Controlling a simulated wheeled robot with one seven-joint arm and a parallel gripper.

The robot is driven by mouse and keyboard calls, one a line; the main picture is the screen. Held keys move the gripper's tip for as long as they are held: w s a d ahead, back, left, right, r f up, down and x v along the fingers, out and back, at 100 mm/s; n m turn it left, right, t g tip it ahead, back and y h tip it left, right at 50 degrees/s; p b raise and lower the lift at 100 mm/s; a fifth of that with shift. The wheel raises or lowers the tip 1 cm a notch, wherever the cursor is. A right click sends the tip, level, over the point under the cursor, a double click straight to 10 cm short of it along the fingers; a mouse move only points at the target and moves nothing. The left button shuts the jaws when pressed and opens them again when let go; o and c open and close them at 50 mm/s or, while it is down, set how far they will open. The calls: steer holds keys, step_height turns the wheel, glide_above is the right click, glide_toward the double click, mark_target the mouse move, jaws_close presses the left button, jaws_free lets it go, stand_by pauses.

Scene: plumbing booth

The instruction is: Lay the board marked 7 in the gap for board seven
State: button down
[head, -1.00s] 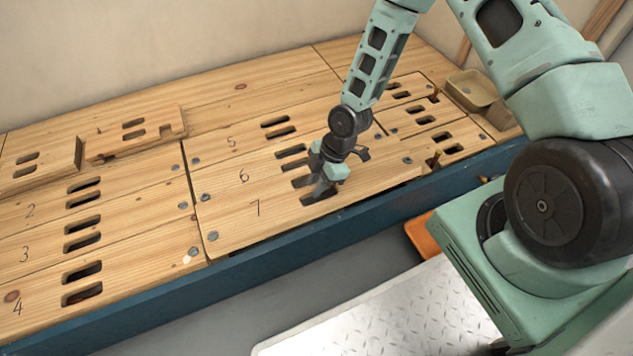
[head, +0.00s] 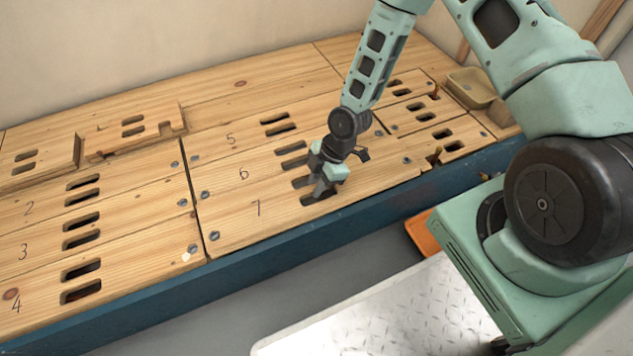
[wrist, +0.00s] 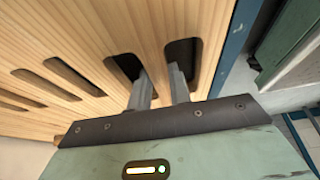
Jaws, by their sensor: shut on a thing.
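The board marked 7 (head: 270,222) lies at the front edge of the deck, beside the board marked 6 (head: 225,184). It looks about flush with its neighbour and fills the front row, with its front edge along the blue frame. My gripper (head: 322,190) is over its slots, pointing down. In the wrist view my gripper's fingers (wrist: 160,88) reach into the two slots of board 7 (wrist: 150,30) and are shut on the bar between them. The underside of the board is hidden.
Boards 2, 3 and 4 (head: 130,262) lie to the left. A short notched board (head: 135,132) lies raised at the back left. A tan tray (head: 470,88) stands at the back right. The blue frame (head: 200,285) borders the front.

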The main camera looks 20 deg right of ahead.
steer(key=shift+f, duration=1.1)
stand_by(0.8)
steer(key=c, duration=1.2)
jaws_free()
steer(key=p+v, duration=0.8)
steer(key=v, duration=0.9)
steer(key=shift+d+r, duration=0.15)
steer(key=s+a+r+m+h, duration=0.2)
steer(key=s+a+r+m, duration=0.15)
steer(key=r, duration=0.55)
steer(key=s+a+r+m+h, duration=0.25)
steer(key=a+r, duration=0.25)
steer(key=r, duration=0.4)
steer(key=s+a+r+m, duration=0.4)
steer(key=s+r, duration=0.6)
steer(key=s, duration=0.4)
step_height(320, 180, up, 37)
steer(key=p, duration=3.7)
steer(key=shift+a+y, duration=0.25)
steer(key=shift+y, duration=0.1)
